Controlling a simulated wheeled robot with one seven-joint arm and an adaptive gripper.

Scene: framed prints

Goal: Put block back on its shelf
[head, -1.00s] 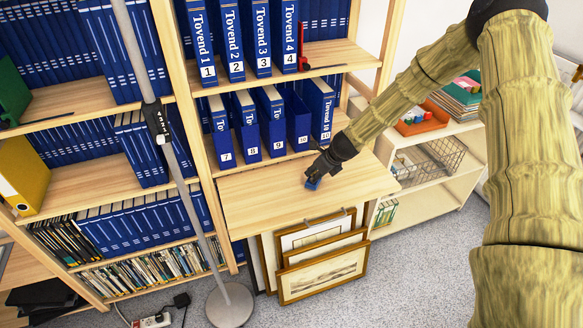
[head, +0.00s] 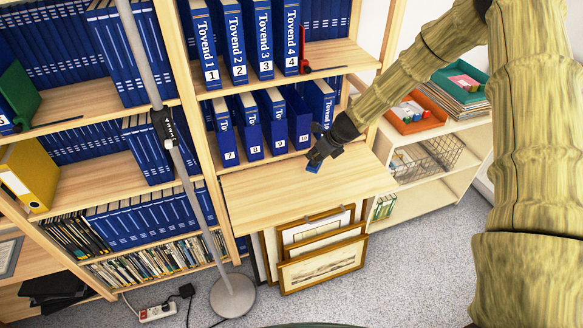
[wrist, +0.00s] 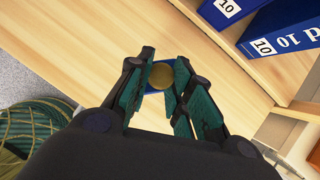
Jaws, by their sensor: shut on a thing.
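A small blue block (wrist: 154,88) with a round yellowish spot on its face is held between the fingers of my gripper (wrist: 160,82) in the wrist view. In the head view my gripper (head: 318,158) is above the wooden board (head: 265,195) that juts out from the bookcase, and a bit of the blue block (head: 313,168) shows below it. The shelf with binders 7 to 10 (head: 251,142) is just behind the gripper. Most of the block is hidden by the gripper in the head view.
Tall Tovend binders (head: 233,45) fill the shelf above. A lamp pole (head: 150,90) stands at the left. Framed prints (head: 322,262) lean below the board. A white shelf unit (head: 430,160) with trays and a wire basket is at the right. The board's left part is bare.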

